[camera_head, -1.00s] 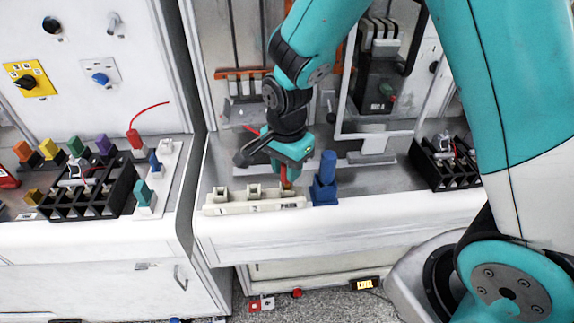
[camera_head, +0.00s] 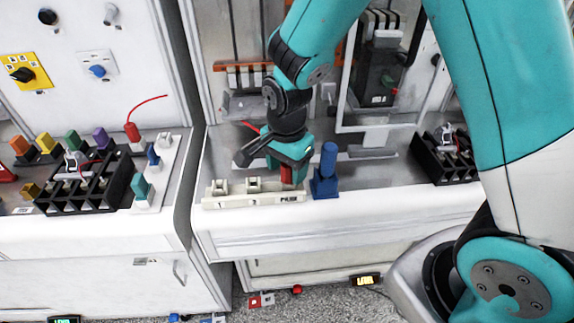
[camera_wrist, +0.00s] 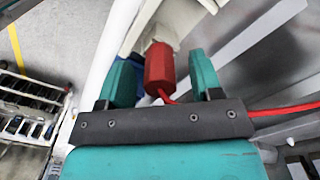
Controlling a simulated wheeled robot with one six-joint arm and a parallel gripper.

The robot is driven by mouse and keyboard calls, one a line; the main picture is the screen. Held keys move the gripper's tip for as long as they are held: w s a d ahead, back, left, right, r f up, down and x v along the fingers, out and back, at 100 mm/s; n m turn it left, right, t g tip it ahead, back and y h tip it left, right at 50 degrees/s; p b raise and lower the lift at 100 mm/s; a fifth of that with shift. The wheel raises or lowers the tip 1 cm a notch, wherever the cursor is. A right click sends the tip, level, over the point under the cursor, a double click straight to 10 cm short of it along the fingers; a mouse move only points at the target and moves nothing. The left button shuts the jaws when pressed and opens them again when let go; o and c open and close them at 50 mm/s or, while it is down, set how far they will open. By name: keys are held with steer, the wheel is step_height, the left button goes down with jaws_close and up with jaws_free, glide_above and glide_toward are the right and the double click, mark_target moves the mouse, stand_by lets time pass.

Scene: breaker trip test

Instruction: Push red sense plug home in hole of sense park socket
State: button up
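The red sense plug (camera_head: 287,173) stands at the right end of the white socket strip (camera_head: 232,201), the sense park socket by its place and partly legible label. My gripper (camera_head: 289,165) is right over it, pointing down. In the wrist view the plug (camera_wrist: 159,68) sits between the two teal fingers of my gripper (camera_wrist: 161,72), with a narrow gap on each side. The fingers are open around it. A red lead runs from the plug to the right. Its lower end and the hole are hidden, so I cannot tell how deep it sits.
A blue plug in a blue holder (camera_head: 325,184) stands close to the right of the strip. A black rack (camera_head: 443,162) is farther right. The left bench holds coloured plugs and another black rack (camera_head: 88,190). The bench behind the blue holder is mostly clear.

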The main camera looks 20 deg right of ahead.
steer(key=shift+r, duration=0.1)
step_height(320, 180, up, 17)
steer(key=b, duration=0.1)
steer(key=shift+b, duration=0.35)
steer(key=shift+r, duration=0.1)
stand_by(0.4)
steer(key=s+a+n+y, duration=0.2)
steer(key=s+n, duration=0.7)
steer(key=n, duration=0.1)
steer(key=s+a+n+y, duration=0.2)
steer(key=s+n, duration=0.7)
steer(key=shift+s+a+f+n, duration=0.25)
steer(key=shift+s+f+n, duration=0.05)
steer(key=shift+f+n, duration=0.1)
